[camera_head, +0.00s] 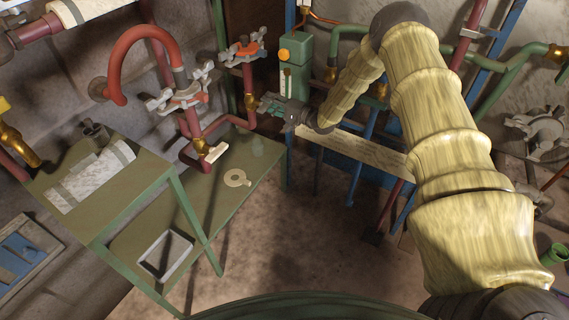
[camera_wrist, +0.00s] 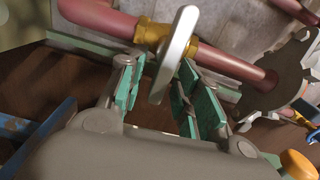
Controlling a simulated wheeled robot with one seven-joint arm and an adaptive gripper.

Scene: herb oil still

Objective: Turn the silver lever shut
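The silver lever (camera_wrist: 178,48) is a flat, rounded handle on a brass valve (camera_wrist: 150,34) in a red pipe (camera_wrist: 225,62). In the wrist view it reaches down between the fingers of my gripper (camera_wrist: 160,76). The green-padded fingers are apart, one on each side of the lever. In the head view my gripper (camera_head: 268,105) is beside the brass valve (camera_head: 250,103) on the upright red pipe; the lever is not clearly visible there.
A second brass valve with a pale handle (camera_head: 216,152) stands at left on red piping. A green box with an orange knob (camera_head: 284,54) is right behind my gripper. A green shelf table (camera_head: 130,205) stands at lower left. Open floor (camera_head: 310,235) lies below my arm.

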